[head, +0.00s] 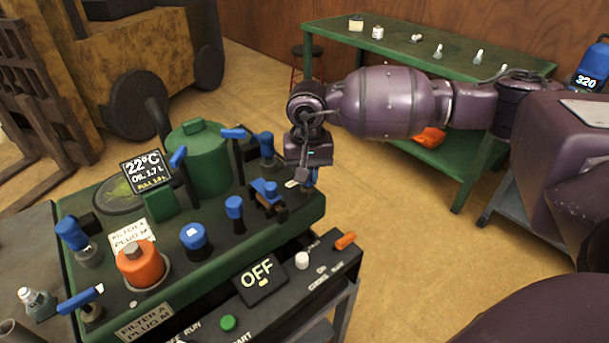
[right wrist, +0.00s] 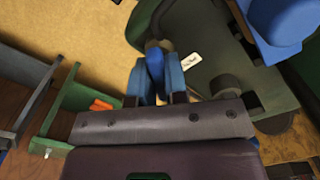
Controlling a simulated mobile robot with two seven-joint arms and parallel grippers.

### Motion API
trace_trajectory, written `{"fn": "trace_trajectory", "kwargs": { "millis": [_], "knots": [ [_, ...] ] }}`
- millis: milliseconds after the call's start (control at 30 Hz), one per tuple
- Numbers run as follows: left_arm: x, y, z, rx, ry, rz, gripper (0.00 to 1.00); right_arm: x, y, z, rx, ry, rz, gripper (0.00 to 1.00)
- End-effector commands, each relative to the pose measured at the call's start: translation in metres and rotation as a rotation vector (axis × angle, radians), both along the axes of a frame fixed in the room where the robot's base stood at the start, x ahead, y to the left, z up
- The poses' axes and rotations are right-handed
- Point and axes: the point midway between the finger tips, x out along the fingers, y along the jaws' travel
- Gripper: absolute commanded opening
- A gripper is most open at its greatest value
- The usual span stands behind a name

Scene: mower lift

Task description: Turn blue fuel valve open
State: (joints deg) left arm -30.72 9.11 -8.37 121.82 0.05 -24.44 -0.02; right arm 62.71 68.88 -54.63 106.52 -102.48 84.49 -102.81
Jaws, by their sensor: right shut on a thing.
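The blue fuel valve handle (right wrist: 155,62) shows between the two fingers of my right gripper (right wrist: 156,88) in the right wrist view. The fingers are closed on it. In the head view my right gripper (head: 308,170) points down at the right edge of the green machine top (head: 318,207). Only a small blue part shows there below the gripper body, and the handle's exact angle is hidden. A small white tag (right wrist: 190,60) lies beside the valve on the green surface. My left gripper is not in view.
Several other blue handles and caps, such as a blue knob (head: 234,207), stand near the gripper. An orange filter (head: 140,262), a green tank (head: 200,155) and a control panel reading OFF (head: 258,279) are on the machine. A green workbench (head: 330,32) stands behind; the floor between is clear.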

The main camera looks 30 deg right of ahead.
Motion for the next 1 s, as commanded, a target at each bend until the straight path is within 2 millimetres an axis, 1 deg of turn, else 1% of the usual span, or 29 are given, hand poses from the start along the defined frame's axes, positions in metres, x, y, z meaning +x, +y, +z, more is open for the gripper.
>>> {"fn": "trace_trajectory", "kwargs": {
  "millis": [33,200,500,733,1000],
  "knots": [
    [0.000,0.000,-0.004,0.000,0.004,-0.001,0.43,0.000,-0.001,-0.005,-0.001,0.004,0.044,0.00],
    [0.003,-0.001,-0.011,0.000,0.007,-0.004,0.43,0.000,-0.001,-0.005,-0.001,0.006,0.203,0.00],
    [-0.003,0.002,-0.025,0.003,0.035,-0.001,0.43,0.000,0.000,-0.004,-0.001,0.004,0.443,0.00],
    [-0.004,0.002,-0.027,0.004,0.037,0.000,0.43,0.000,-0.001,-0.002,-0.001,0.004,0.562,0.00],
    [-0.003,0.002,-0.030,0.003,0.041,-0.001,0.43,0.000,0.000,-0.001,-0.001,0.001,0.622,0.00]
  ]
}}
